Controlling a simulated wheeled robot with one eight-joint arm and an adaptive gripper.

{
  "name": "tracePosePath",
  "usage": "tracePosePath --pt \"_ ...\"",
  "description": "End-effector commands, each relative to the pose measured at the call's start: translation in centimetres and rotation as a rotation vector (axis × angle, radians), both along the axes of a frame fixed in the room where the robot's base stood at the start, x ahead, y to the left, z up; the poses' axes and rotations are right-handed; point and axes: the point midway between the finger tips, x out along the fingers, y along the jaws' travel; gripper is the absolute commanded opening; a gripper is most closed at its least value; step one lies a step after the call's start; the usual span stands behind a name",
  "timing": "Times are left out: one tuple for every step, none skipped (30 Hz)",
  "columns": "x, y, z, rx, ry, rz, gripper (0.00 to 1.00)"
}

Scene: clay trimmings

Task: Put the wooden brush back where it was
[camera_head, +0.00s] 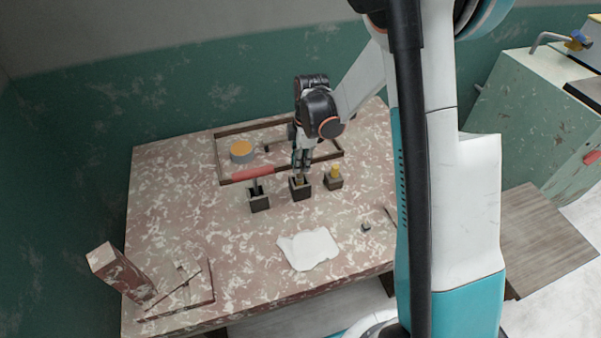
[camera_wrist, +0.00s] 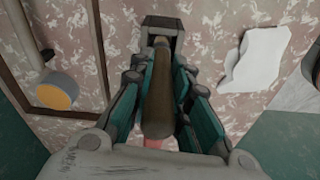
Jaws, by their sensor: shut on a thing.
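The wooden brush (camera_wrist: 158,112) is a brown rounded handle between the teal finger pads of my gripper (camera_wrist: 160,82) in the wrist view. My gripper (camera_head: 302,162) is shut on it and stands above the middle dark holder (camera_head: 300,193) in the head view. The same holder also shows in the wrist view (camera_wrist: 177,27). The brush's far end is at the holder's opening. How deep it sits inside is hidden, and I cannot tell whether it touches the bottom.
A left dark holder (camera_head: 259,203) contains a dark tool. A right holder (camera_head: 333,183) has a yellow item (camera_head: 335,170). Behind them lie a wooden frame (camera_head: 222,160), a round orange-topped tin (camera_head: 242,151) and a red bar (camera_head: 252,173). A white sheet (camera_head: 308,249) lies in front.

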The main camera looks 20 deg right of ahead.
Motion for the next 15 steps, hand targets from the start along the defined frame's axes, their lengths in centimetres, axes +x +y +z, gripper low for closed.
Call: tracePosePath --pt "0.0 0.0 -0.4 0.0 0.0 0.0 0.0" --pt "0.0 0.0 -0.7 0.0 0.0 0.0 0.0" --pt "0.0 0.0 -1.2 0.0 0.0 0.0 0.0" --pt "0.0 0.0 -1.7 0.0 0.0 0.0 0.0" --pt "0.0 0.0 -2.2 0.0 0.0 0.0 0.0" --pt "0.0 0.0 -2.9 0.0 0.0 0.0 0.0" --pt "0.0 0.0 -3.3 0.0 0.0 0.0 0.0" --pt "0.0 0.0 -3.7 0.0 0.0 0.0 0.0" --pt "0.0 0.0 -4.0 0.0 0.0 0.0 0.0" --pt "0.0 0.0 -4.2 0.0 0.0 0.0 0.0" --pt "0.0 0.0 -4.2 0.0 0.0 0.0 0.0" --pt "0.0 0.0 -4.2 0.0 0.0 0.0 0.0" --pt "0.0 0.0 -4.1 0.0 0.0 0.0 0.0" --pt "0.0 0.0 -4.1 0.0 0.0 0.0 0.0" --pt "0.0 0.0 -4.1 0.0 0.0 0.0 0.0"
